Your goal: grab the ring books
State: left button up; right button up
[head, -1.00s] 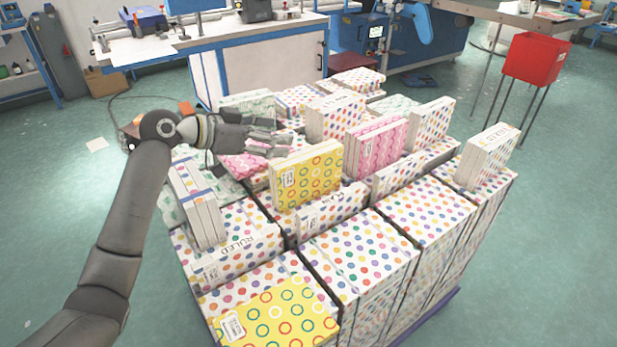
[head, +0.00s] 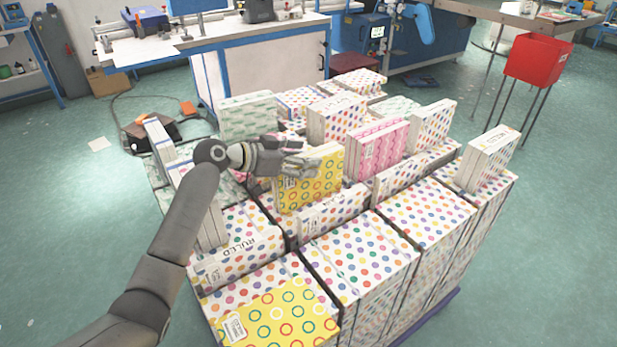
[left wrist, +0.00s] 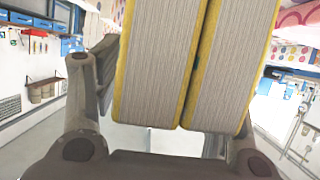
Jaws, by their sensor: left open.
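A pair of yellow ring books (head: 312,190), with coloured circles on the cover, stands upright on the stacks in the middle of the head view. Their spines or page edges fill the upper middle of the left wrist view (left wrist: 190,60). My left gripper (head: 298,167) is at the upper left part of these books and hides part of the cover. In the left wrist view its open fingers lie on both sides of the two books; whether they touch is unclear. Another yellow ring-patterned book (head: 280,315) lies flat at the near left. My right gripper is not in view.
Pink books (head: 378,148) and dotted books (head: 338,118) stand close behind and to the right. A green-white book (head: 247,115) stands behind my left gripper. Dotted stacks (head: 358,250) fill the near side. A red bin (head: 540,59) stands beyond at the right.

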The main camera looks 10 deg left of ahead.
pick_arm(q)
jog(key=shift+a, duration=0.1)
jog(key=shift+c, duration=0.5)
grip_shut()
jog(key=shift+r, duration=0.2)
